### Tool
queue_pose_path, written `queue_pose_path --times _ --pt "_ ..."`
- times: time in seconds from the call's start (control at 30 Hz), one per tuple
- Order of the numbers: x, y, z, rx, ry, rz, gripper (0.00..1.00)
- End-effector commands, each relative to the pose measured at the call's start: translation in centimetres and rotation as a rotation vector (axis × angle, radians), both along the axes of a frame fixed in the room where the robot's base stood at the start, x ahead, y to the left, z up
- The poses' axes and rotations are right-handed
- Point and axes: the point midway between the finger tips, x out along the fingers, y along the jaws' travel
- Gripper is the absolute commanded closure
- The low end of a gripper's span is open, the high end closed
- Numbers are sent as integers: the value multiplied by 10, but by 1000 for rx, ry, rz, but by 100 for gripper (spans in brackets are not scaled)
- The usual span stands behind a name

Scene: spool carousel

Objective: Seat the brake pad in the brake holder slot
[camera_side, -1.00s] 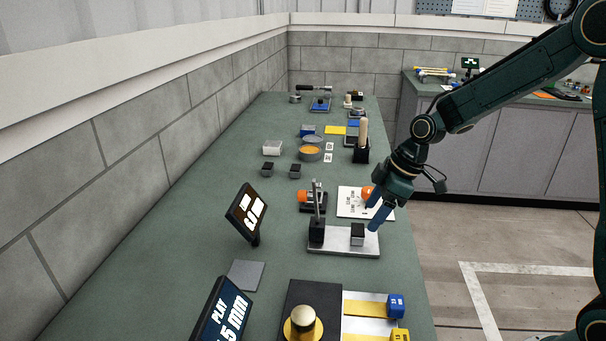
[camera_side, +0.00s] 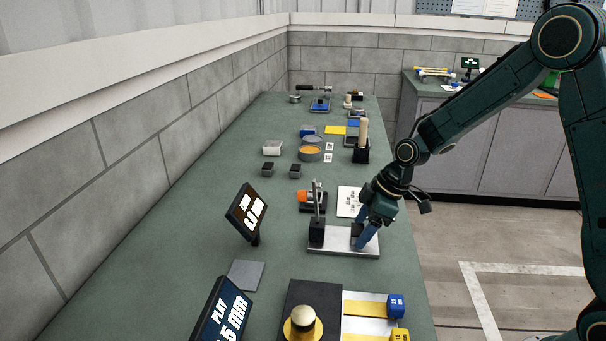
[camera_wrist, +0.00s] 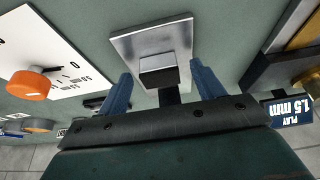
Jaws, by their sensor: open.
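A pale metal plate (camera_side: 331,247) lies on the bench. It carries a black upright (camera_side: 317,231) at its left and a small dark block with a grey top near its right end. The block also shows in the wrist view (camera_wrist: 158,73), on the plate (camera_wrist: 125,43). I cannot tell whether this block is the brake pad or part of the brake holder; no slot is clearly visible. My gripper (camera_side: 364,238) is low at the plate's right end. Its blue fingers (camera_wrist: 164,76) are open, one on each side of the block, with gaps visible. In the side view they mostly hide the block.
A white printed card (camera_side: 348,201) and an orange-knobbed device (camera_side: 305,197) lie just behind the plate. Two small dark blocks (camera_side: 267,170) (camera_side: 295,171) sit further back. A tilted sign (camera_side: 246,212) stands left. A black base with a brass knob (camera_side: 303,320) is in front.

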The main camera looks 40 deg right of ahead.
Motion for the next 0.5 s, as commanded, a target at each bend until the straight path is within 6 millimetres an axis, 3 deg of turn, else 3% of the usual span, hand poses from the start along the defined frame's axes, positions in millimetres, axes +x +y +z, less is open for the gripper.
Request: queue_pose_path --times 0.37,0.5 --pt "0 0 0 0 0 0 33" --pt "0 0 0 0 0 0 56"
